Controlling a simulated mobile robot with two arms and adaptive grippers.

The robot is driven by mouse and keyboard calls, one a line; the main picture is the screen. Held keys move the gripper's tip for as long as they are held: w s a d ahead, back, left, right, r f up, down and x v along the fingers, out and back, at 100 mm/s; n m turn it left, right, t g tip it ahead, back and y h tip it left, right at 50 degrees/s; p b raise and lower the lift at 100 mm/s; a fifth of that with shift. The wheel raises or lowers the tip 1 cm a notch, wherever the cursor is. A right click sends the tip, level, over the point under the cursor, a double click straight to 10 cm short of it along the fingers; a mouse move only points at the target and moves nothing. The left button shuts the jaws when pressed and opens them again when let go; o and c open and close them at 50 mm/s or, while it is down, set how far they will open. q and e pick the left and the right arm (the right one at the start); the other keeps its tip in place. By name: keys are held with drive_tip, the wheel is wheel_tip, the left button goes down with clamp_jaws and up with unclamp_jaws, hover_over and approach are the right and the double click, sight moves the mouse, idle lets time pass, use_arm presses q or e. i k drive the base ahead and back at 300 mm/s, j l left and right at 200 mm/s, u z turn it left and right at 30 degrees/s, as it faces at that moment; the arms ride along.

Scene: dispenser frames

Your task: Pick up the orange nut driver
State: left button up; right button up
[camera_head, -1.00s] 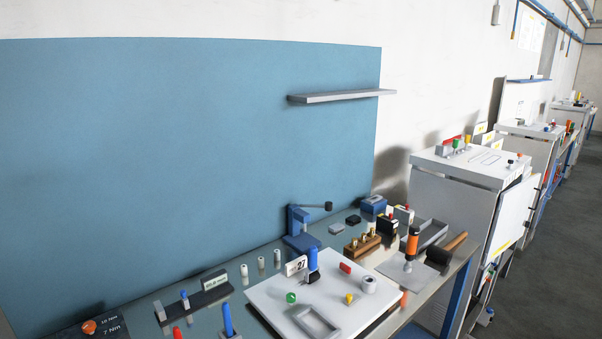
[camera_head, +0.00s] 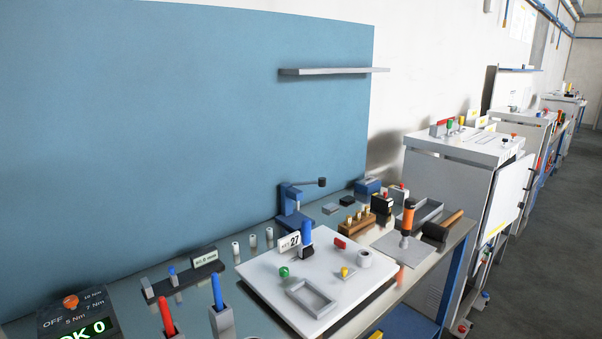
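An orange-handled tool (camera_head: 408,217), which looks like the nut driver, stands upright on a light grey plate (camera_head: 412,250) toward the right end of the workbench. It has dark parts at its top and below the handle. Its lower end is too small to make out clearly. Neither of my grippers is in the head view.
A mallet (camera_head: 437,234) lies just right of the orange tool, with a grey tray (camera_head: 432,207) behind. A wooden block with brass pieces (camera_head: 357,221) stands to its left. A white board (camera_head: 262,272) with small parts fills the bench middle. Red (camera_head: 166,317) and blue handles stand at front left.

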sight(409, 203)
drive_tip(key=i+l, duration=0.15)
drive_tip(key=l, duration=0.25)
drive_tip(key=i+l+z, duration=0.15)
drive_tip(key=l, duration=0.25)
drive_tip(key=i+l, duration=0.2)
drive_tip(key=l, duration=0.15)
drive_tip(key=z, duration=0.05)
